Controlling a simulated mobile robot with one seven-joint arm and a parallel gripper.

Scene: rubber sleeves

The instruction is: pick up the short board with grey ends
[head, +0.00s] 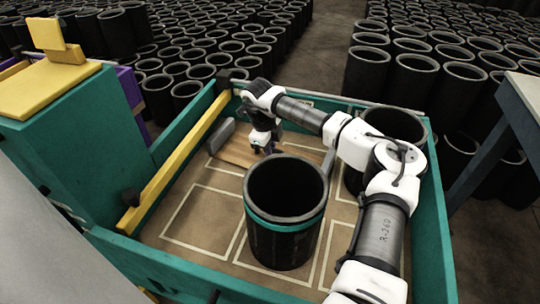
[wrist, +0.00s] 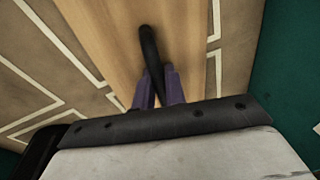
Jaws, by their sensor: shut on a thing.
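The short board with grey ends (head: 236,152) is pale wood and lies low in the far part of the teal-walled tray. One upright grey end (head: 220,137) shows at its left, and part of a grey piece shows at its right behind the black sleeve. In the wrist view the board (wrist: 105,22) runs beneath the fingers, with a dark bar-like handle (wrist: 149,48) over it. My gripper (head: 267,149) is above the middle of the board. Its purple fingers (wrist: 160,88) are shut on the dark handle. I cannot tell whether the board touches the tray floor.
A black sleeve with a teal band (head: 285,219) stands in front of my gripper. Another black sleeve (head: 395,124) stands to the right, partly behind my arm. A yellow rail (head: 178,165) runs along the tray's left side. The tray floor (head: 200,215) is clear at front left.

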